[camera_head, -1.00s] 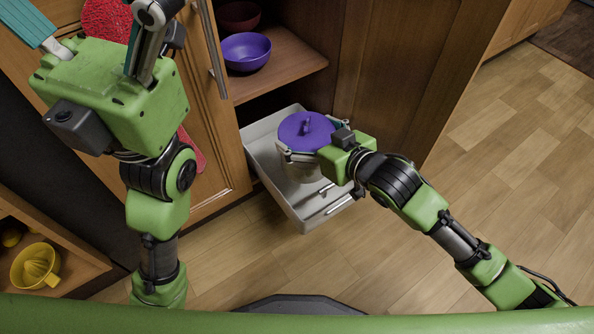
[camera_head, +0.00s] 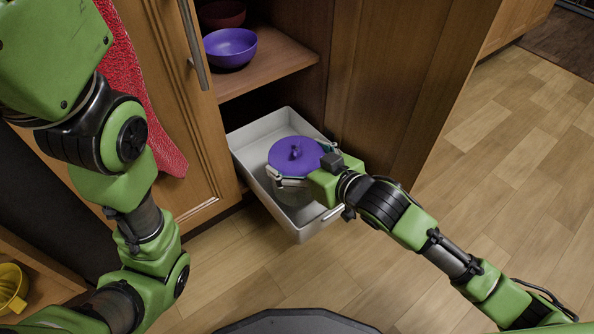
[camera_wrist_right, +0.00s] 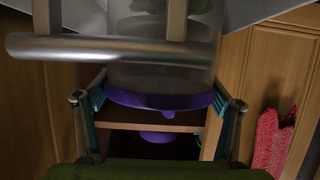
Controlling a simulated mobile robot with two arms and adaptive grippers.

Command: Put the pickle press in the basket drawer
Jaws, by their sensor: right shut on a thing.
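The pickle press (camera_head: 296,156), a clear jar with a purple lid, is upright within the outline of the pulled-out basket drawer (camera_head: 250,134). I cannot tell whether its base touches the drawer floor. My right gripper (camera_head: 302,180) is shut on the jar just below the lid, from the right. In the right wrist view the press (camera_wrist_right: 160,75) appears upside down between the two fingers of the gripper (camera_wrist_right: 156,100). The drawer's bar handle (camera_wrist_right: 110,48) crosses in front of it there. My left gripper's fingers are outside the frame at upper left.
A shelf above the drawer holds a purple bowl (camera_head: 231,47) and a dark red bowl (camera_head: 221,14). The wooden floor (camera_head: 510,200) at right is clear.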

